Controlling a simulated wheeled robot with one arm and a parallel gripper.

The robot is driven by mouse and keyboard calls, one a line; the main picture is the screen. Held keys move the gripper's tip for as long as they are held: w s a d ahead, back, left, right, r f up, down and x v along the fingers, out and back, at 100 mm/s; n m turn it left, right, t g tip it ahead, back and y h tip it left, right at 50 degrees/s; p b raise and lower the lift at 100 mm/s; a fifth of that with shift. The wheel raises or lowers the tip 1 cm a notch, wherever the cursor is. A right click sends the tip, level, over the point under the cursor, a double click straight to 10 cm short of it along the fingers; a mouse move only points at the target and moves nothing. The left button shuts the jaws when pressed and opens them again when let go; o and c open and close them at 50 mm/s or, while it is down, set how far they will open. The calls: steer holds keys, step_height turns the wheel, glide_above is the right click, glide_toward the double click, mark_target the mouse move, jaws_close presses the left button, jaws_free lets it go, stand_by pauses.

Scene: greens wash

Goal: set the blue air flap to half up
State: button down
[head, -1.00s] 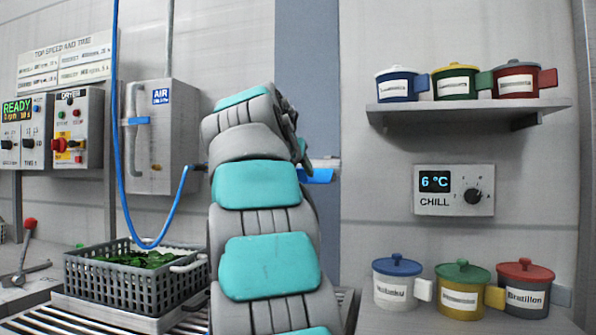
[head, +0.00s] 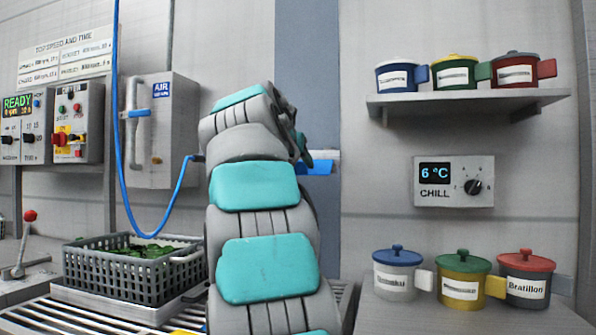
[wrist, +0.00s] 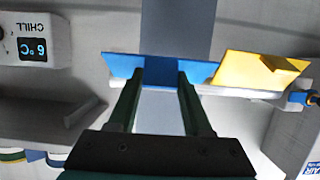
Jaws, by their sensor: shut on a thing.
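The blue air flap (wrist: 203,70) is a flat blue plate on a pale bar in the wrist view. My gripper (wrist: 161,76) reaches it from below in that view, and its two dark fingers are shut on the flap's edge. In the head view the blue flap (head: 315,168) shows as a small blue strip just right of my arm. Most of my gripper is hidden behind my arm there. The flap's exact tilt is hard to tell.
A yellow flap (wrist: 250,72) sits beside the blue one on the pale bar (wrist: 238,92). A blue hose (head: 117,120) hangs left by the AIR box (head: 160,130); a crate of greens (head: 130,270) stands below.

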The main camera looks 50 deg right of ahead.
mark_target(299, 174)
steer(key=shift+w+d+f+t+h+b, duration=0.1)
steer(key=shift+f+t+h+b, duration=0.4)
steer(key=shift+b, duration=1.65)
steer(key=shift+d+f+t+h+b, duration=0.1)
steer(key=shift+f+h+b, duration=0.75)
steer(key=shift+b, duration=1.25)
steer(key=b, duration=0.2)
steer(key=t+h+b, duration=0.1)
steer(key=b, duration=0.2)
steer(key=shift+w+d+f+h, duration=0.15)
steer(key=shift+f+h, duration=0.1)
steer(key=shift+r+b, duration=0.15)
steer(key=shift+b, duration=0.2)
steer(key=shift+c, duration=1.6)
jaws_free()
